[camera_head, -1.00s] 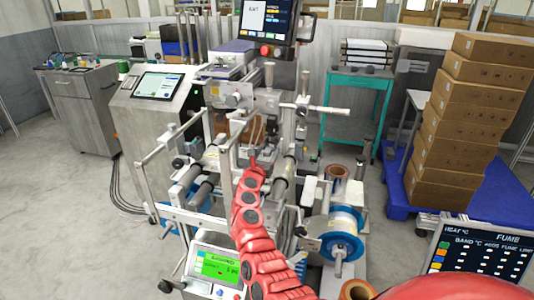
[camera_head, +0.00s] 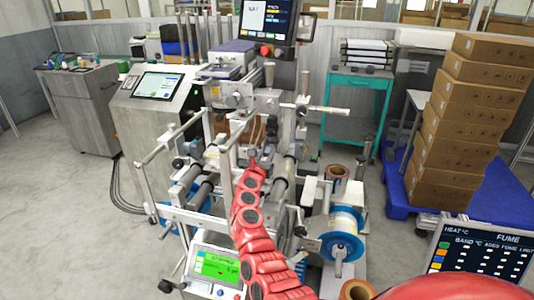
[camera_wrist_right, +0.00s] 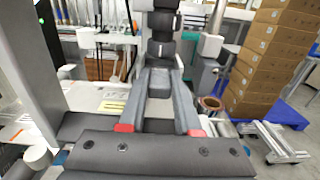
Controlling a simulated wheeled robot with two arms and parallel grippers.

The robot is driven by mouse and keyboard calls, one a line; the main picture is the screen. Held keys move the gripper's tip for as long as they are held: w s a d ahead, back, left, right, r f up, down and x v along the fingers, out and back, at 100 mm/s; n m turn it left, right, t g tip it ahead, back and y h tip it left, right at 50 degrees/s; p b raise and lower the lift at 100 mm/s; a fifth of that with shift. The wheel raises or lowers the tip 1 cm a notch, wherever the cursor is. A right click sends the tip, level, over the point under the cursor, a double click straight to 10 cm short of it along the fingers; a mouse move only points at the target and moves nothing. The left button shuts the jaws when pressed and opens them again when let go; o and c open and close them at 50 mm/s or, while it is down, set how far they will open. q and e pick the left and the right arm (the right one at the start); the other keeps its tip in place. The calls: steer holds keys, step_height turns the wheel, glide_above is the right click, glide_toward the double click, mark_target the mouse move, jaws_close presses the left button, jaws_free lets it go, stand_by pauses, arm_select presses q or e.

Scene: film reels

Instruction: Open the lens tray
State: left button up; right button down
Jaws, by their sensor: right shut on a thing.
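My right arm comes up from the bottom of the head view, and my right gripper (camera_head: 252,160) is at the middle of the grey machine. In the right wrist view its two grey fingers (camera_wrist_right: 165,72) reach forward and close on a dark, narrow part (camera_wrist_right: 160,48) of the machine. I cannot tell the exact shape of that part or whether it is the lens tray's handle. The lens tray cannot be singled out; my arm and the machine's rails hide much of that spot. My left gripper is not in view.
The machine's rods and rollers (camera_head: 205,190) crowd around my right gripper. A blue-and-white reel (camera_head: 343,228) is at its right, and a green-lit display (camera_head: 217,265) is in front. Stacked cartons (camera_head: 462,120) stand on a blue pallet at the right. Open floor lies at the left.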

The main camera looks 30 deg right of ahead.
stand_by(0.8)
steer(key=shift+s+a, duration=0.1)
steer(key=shift+a, duration=0.1)
steer(key=p+v, duration=0.1)
steer(key=v, duration=0.5)
steer(key=shift+s+a+p, duration=0.1)
steer(key=shift+p, duration=0.2)
steer(key=c, duration=0.6)
jaws_free()
steer(key=b+v, duration=0.2)
steer(key=v, duration=1.5)
steer(key=shift+s+b, duration=0.25)
steer(key=shift+b, duration=0.15)
